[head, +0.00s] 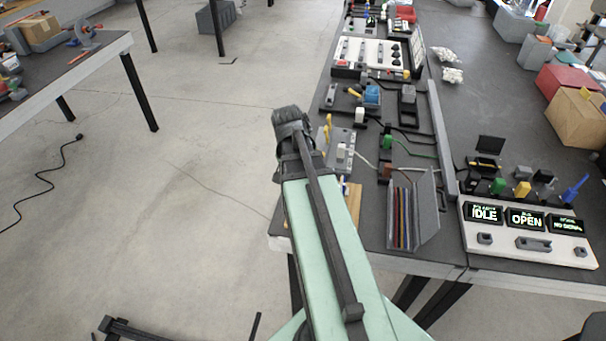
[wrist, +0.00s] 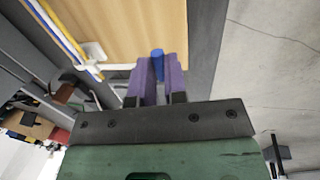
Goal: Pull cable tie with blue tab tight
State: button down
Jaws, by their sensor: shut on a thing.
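In the wrist view my gripper (wrist: 158,72) has its purple fingers shut on the blue tab (wrist: 157,54), whose end shows between the fingertips. A white cable tie (wrist: 92,53) sits at a bundle of blue, yellow and white cables (wrist: 63,36). Its pale strap runs right from the head toward the fingers. The bundle lies along the left side of a tan wooden board (wrist: 135,25). How tightly the loop sits on the cables I cannot tell. In the head view my arm hides the fingers and the tie; only part of the board (head: 354,203) shows beside the arm.
In the head view an upright rack with coloured strips (head: 412,212) stands right of the board. A display panel reading IDLE and OPEN (head: 525,228) is farther right. Several connectors and fixtures line the bench behind. Open floor (head: 190,170) lies left of the bench edge.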

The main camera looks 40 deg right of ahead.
jog(key=c, duration=1.1)
grip_release()
jog(key=shift+w+a, duration=0.1)
jog(key=shift+w, duration=0.1)
jog(key=shift+c, duration=0.2)
jog(key=shift+r, duration=0.1)
notch_tip(320, 180, up, 10)
jog(key=w+a+p, duration=0.1)
jog(key=p, duration=0.9)
jog(key=shift+w+r, duration=0.2)
jog(key=shift+w, duration=0.15)
jog(key=shift+a, duration=0.1)
jog(key=w+a+n+t+y, duration=0.1)
jog(key=a+n, duration=1)
jog(key=a, duration=1.4)
jog(key=shift+f+t+p, duration=0.15)
jog(key=shift+t+p, duration=0.15)
jog(key=shift+t, duration=0.1)
